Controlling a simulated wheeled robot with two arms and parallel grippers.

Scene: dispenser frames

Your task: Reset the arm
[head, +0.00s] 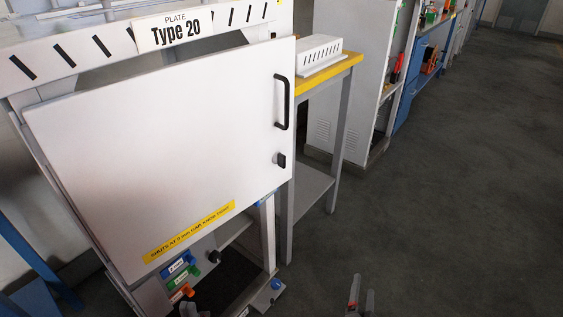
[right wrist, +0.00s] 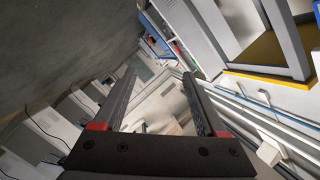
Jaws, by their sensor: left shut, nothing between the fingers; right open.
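My right gripper (head: 360,292) shows at the bottom edge of the head view, over the dark floor to the right of the white machine. In the right wrist view its two dark fingers with red bases (right wrist: 160,76) stand wide apart, with nothing between them.
A white dispenser cabinet (head: 165,150) with a black handle (head: 281,102) and a "PLATE Type 20" sign (head: 170,30) fills the left. Blue, green and orange labelled parts (head: 184,279) sit below its panel. A yellow-edged table (head: 330,74) stands behind. The floor (head: 460,190) at right is clear.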

